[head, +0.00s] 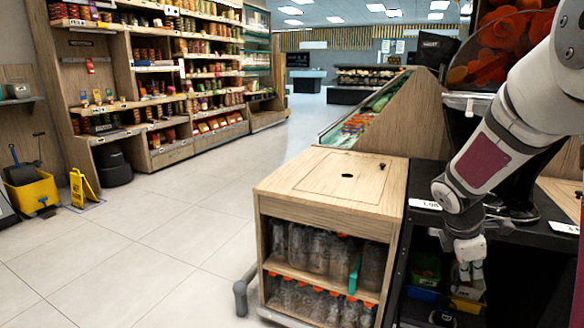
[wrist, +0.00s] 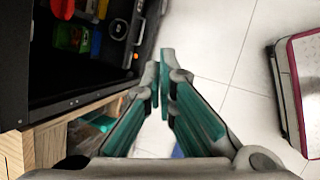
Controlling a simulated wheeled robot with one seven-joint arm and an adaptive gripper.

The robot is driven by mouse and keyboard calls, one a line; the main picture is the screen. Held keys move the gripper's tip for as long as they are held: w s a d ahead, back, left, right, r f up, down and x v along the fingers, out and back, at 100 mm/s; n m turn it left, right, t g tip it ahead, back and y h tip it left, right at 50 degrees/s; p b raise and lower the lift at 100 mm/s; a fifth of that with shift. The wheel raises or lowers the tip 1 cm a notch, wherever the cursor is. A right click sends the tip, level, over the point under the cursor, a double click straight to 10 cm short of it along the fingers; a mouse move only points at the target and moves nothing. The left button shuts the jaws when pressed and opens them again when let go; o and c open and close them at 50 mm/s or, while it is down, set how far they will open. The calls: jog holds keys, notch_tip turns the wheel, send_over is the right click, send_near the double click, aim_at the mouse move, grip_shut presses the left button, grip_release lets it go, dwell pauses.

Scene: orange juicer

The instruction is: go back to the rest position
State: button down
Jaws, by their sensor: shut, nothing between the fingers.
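My arm comes in from the right in the head view, bent downward at the elbow. My gripper (head: 471,272) hangs low in front of the black shelf unit, to the right of the wooden cabinet (head: 330,178). In the wrist view my gripper (wrist: 161,76) has its two green-padded fingers together at the tips, with nothing between them. The floor shows beyond the fingertips.
The wooden cabinet holds several clear bottles with orange caps (head: 318,252). The black shelf (head: 424,222) is close to my gripper, with coloured items below; it also fills the wrist view's upper left (wrist: 60,100). Open tiled floor (head: 165,240) lies to the left.

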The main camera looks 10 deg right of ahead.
jog(key=s+a+r+m+y, duration=0.1)
jog(key=s+a+r+m, duration=0.6)
jog(key=s+a+r, duration=0.45)
jog(key=s+a+m+g+y, duration=0.15)
jog(key=s+a+m, duration=0.25)
jog(key=s+a, duration=0.4)
jog(key=s+a+m+t+y, duration=0.1)
jog(key=s+a+m+y, duration=0.2)
jog(key=s+a, duration=0.6)
jog(key=s+d+r+t+p, duration=0.1)
jog(key=r+p, duration=1.3)
jog(key=r, duration=0.1)
jog(key=s+d+r+t+p, duration=0.1)
jog(key=d+r+t+p, duration=0.1)
jog(key=r+p, duration=1.3)
jog(key=shift+w+t, duration=0.1)
jog(key=shift+t, duration=0.15)
